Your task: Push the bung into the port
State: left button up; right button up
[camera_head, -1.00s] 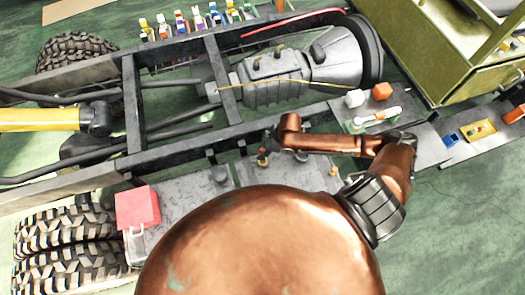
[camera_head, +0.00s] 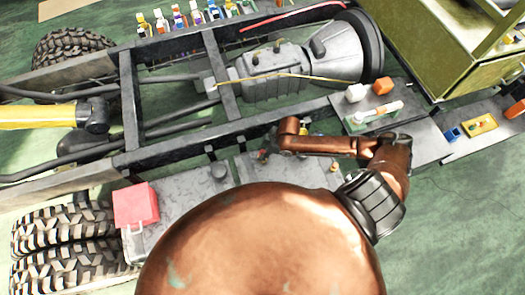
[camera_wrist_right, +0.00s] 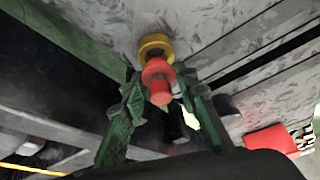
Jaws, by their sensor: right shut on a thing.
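The red bung (camera_wrist_right: 158,82) is between the green fingers of my right gripper (camera_wrist_right: 160,100) in the right wrist view. Its flanged end meets or overlaps the edge of the yellow ring of the port (camera_wrist_right: 155,44) on the grey tank surface; I cannot tell how deep it sits. In the head view my right gripper (camera_head: 271,142) is over the grey tank beside the chassis rail, at the end of the copper arm. A small red spot of the bung (camera_head: 262,154) shows next to it. My left gripper is not in view.
The chassis rail (camera_head: 200,144) runs close behind the gripper. A red box (camera_head: 136,204) sits on the tank at left. A tray (camera_head: 372,120) with a white and an orange block stands at right. Green floor is open at lower right.

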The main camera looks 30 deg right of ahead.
dwell(0.7)
jog(key=shift+p, duration=0.4)
jog(key=shift+p, duration=0.75)
dwell(0.8)
jog(key=shift+f+b, duration=0.3)
jog(key=shift+f, duration=0.55)
jog(key=o, duration=1.1)
jog(key=shift+r, duration=0.1)
jog(key=v, duration=1.1)
jog(key=shift+s+d+r, duration=0.1)
jog(key=shift+s+r, duration=0.05)
jog(key=shift+r, duration=0.25)
